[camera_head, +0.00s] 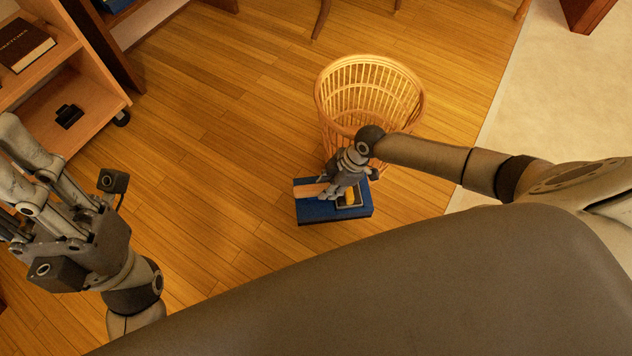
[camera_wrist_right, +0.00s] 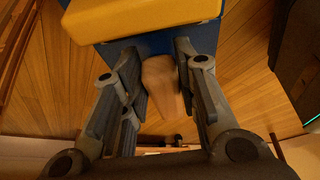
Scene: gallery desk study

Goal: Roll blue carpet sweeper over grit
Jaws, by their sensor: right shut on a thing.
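The blue carpet sweeper (camera_head: 318,213) sits on the wood floor in the middle of the head view, with a yellow part on top and a tan handle (camera_head: 308,190). My right gripper (camera_head: 328,192) is over it, shut on the handle. In the right wrist view the tan handle (camera_wrist_right: 161,85) lies between the two fingers, with the sweeper's blue body (camera_wrist_right: 160,38) and a yellow block (camera_wrist_right: 140,15) beyond. My left gripper (camera_head: 30,185) is open and empty at the left, well away from the sweeper. I cannot make out any grit.
A wicker basket (camera_head: 370,75) stands just behind the sweeper, close to my right arm. A wooden shelf cart (camera_head: 100,110) with a dark book (camera_head: 22,45) is at the upper left. A pale floor area (camera_head: 530,100) lies at the right. The floor left of the sweeper is clear.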

